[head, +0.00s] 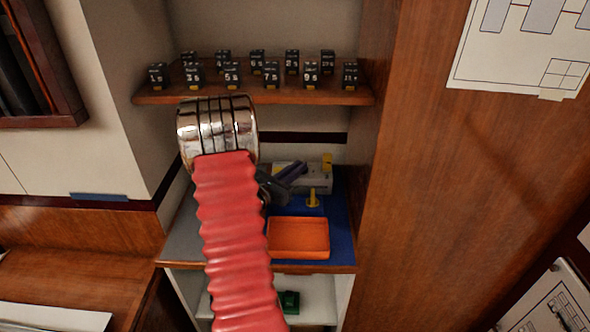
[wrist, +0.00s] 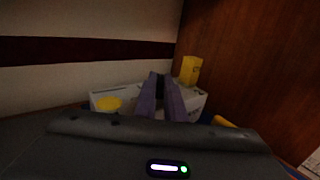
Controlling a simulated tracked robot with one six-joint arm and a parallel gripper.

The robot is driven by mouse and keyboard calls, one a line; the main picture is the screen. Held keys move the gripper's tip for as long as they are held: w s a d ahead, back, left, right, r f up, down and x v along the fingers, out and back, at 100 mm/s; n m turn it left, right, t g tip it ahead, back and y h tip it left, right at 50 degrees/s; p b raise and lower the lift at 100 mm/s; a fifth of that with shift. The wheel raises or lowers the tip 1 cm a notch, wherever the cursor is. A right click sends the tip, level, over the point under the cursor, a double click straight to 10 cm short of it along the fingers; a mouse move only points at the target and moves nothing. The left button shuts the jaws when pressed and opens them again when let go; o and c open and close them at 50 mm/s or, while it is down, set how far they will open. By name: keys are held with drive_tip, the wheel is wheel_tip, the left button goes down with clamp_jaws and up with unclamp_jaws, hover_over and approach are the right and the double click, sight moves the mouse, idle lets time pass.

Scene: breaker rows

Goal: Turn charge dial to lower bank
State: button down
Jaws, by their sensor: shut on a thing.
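A pale grey unit (head: 318,180) stands at the back of the blue-covered counter, and it also shows in the wrist view (wrist: 196,101). A yellow block (wrist: 190,70) rises at its right end, and a round yellow part (wrist: 108,104) sits at its left. My gripper (head: 301,167) reaches the unit from the left. In the wrist view its two purple fingers (wrist: 160,88) are shut on a small dark piece (wrist: 159,82) at the unit, which seems to be the charge dial. The fingers hide most of it, so its setting cannot be read.
An orange tray (head: 298,256) lies in front of the unit, with a yellow peg (head: 312,199) between them. Several black numbered blocks (head: 272,75) stand on the wooden shelf (head: 250,97) above. A wooden panel (head: 440,200) closes the right side. A green object (head: 289,301) sits below the counter.

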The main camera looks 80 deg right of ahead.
drive_tip(key=shift+s+n+t+h, duration=0.25)
drive_tip(key=shift+n+t, duration=0.3)
drive_tip(key=shift+t, duration=0.25)
drive_tip(key=shift+s+n+t+h, duration=0.2)
drive_tip(key=shift+n+t, duration=0.3)
drive_tip(key=shift+t, duration=0.3)
drive_tip(key=shift+s+n+t+h, duration=0.25)
drive_tip(key=shift+n+t, duration=0.3)
drive_tip(key=shift+t, duration=0.25)
drive_tip(key=shift+w+r+t, duration=0.1)
drive_tip(key=shift+t, duration=0.3)
drive_tip(key=c, duration=1.8)
unclamp_jaws()
drive_tip(key=shift+c, duration=0.2)
drive_tip(key=shift+w+a+n, duration=0.1)
drive_tip(key=shift+a+n, duration=0.05)
drive_tip(key=shift+n, duration=0.15)
drive_tip(key=shift+w+a, duration=0.1)
drive_tip(key=shift+a, duration=0.45)
drive_tip(key=a, duration=1)
drive_tip(key=shift+w+a, duration=0.35)
drive_tip(key=shift+w, duration=0.05)
